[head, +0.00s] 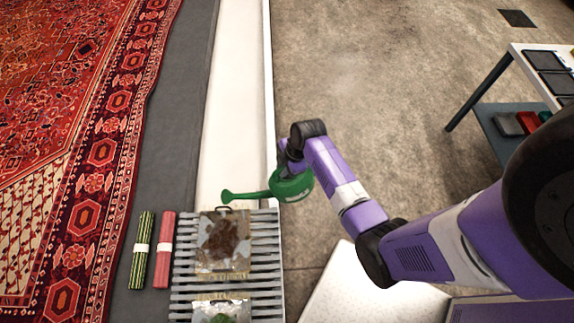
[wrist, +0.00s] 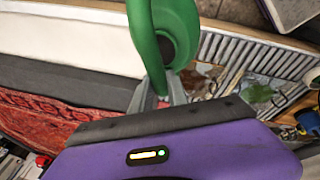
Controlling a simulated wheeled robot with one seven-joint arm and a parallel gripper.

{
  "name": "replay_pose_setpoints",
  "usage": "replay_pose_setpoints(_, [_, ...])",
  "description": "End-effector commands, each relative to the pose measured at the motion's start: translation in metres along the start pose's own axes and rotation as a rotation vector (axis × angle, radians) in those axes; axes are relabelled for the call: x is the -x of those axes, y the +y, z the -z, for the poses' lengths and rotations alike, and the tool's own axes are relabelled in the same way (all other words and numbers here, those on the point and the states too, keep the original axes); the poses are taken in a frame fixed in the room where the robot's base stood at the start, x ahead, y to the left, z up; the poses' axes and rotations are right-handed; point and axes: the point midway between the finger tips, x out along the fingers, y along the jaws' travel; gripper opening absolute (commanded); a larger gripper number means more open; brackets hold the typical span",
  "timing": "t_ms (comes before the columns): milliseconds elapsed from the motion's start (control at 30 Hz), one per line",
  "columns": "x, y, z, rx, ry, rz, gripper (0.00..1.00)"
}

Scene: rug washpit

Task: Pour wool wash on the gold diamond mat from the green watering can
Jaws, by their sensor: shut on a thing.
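The green watering can (head: 292,187) hangs in my gripper (wrist: 160,92), whose fingers are shut on its green handle (wrist: 142,42). In the head view the can looks roughly level, its spout pointing left, with the tip near the far edge of the upper mat. No liquid shows coming out. The upper mat (head: 240,263) has gold edges and a large brown patch. A second mat (head: 240,305) with gold edges and a green patch lies nearer, cut by the frame. I cannot make out a diamond pattern on either.
Both mats lie on a slatted grey rack (head: 265,250). A green-striped roll (head: 141,262) and a red roll (head: 164,262) lie left of it. A large red rug (head: 90,110) fills the left. A table (head: 515,75) stands at right.

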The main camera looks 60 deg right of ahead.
Motion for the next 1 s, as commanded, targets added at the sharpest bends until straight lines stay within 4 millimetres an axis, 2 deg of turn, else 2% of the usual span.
replay_pose_setpoints(1000, [-0.057, -0.005, 0.043, 0.055, -0.267, 0.015, 0.00])
